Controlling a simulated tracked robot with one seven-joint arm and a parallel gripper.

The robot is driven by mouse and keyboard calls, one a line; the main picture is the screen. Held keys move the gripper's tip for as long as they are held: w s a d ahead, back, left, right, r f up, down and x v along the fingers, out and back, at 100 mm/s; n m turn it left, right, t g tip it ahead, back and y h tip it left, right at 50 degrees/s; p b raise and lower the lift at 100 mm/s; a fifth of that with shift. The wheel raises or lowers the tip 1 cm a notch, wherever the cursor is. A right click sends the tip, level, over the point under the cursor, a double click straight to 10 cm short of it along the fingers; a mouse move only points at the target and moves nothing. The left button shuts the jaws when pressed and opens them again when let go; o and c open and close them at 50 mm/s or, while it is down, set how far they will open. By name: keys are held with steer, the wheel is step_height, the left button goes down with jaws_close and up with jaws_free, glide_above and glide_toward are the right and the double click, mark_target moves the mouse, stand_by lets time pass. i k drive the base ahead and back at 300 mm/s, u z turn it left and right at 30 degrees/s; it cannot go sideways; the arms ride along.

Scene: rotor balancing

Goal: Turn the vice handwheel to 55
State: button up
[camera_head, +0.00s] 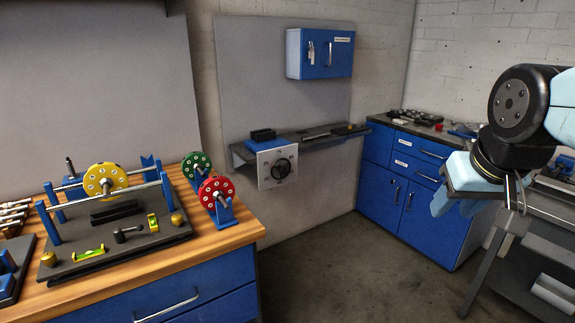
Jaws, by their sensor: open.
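A dark block on a blue base (261,137) stands on the shelf just above the plate. My gripper (514,196) is at the right, far from the handwheel and pointing down. It is open, and nothing shows between its fingers.
A wooden-topped bench (245,232) at the left holds a balancing stand with a yellow rotor (105,180), plus green (196,166) and red (216,191) rotors. A blue wall cabinet (320,54) hangs above the shelf (315,136). Blue drawers (408,190) stand right. The floor between is clear.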

mark_target(282, 170)
steer(key=u, duration=0.05)
steer(key=i, duration=0.85)
steer(key=u, duration=0.1)
